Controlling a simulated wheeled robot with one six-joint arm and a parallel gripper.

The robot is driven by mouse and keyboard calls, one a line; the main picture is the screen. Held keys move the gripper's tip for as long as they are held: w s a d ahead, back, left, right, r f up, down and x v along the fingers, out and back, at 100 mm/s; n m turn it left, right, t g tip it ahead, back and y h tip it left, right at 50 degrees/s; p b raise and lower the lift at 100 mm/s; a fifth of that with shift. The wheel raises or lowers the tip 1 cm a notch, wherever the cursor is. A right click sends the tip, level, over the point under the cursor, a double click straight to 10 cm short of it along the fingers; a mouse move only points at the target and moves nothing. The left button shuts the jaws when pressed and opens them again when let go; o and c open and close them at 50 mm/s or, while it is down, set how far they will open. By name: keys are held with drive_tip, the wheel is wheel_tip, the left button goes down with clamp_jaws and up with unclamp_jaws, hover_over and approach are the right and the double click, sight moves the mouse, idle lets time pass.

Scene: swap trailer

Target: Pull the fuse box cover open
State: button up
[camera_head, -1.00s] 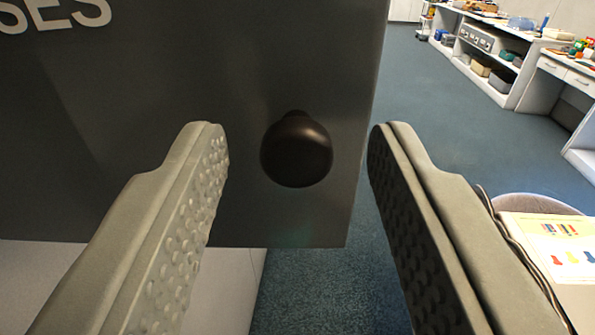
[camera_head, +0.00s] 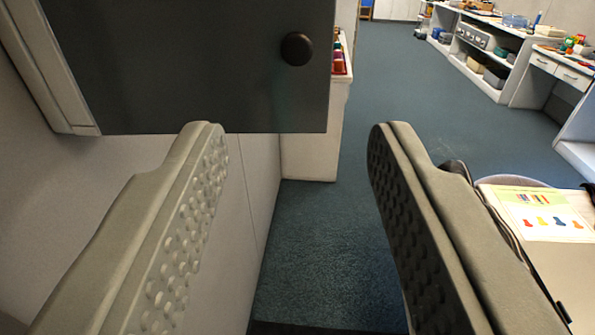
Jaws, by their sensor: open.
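The dark grey fuse box cover (camera_head: 200,70) fills the upper left of the view. Its round dark knob (camera_head: 296,49) sits near the cover's right edge. My gripper (camera_head: 292,135) is open and empty. Its two fingers are spread, with the knob above and beyond the fingertips, touching neither.
A white wall cabinet with coloured items (camera_head: 338,65) stands behind the cover. A low stand with a printed sheet (camera_head: 540,214) is close at the lower right. Shelves (camera_head: 480,60) line the far right. Blue floor (camera_head: 430,90) lies clear between.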

drive_tip(key=shift+s+a, duration=0.15)
drive_tip(key=shift+s, duration=2.2)
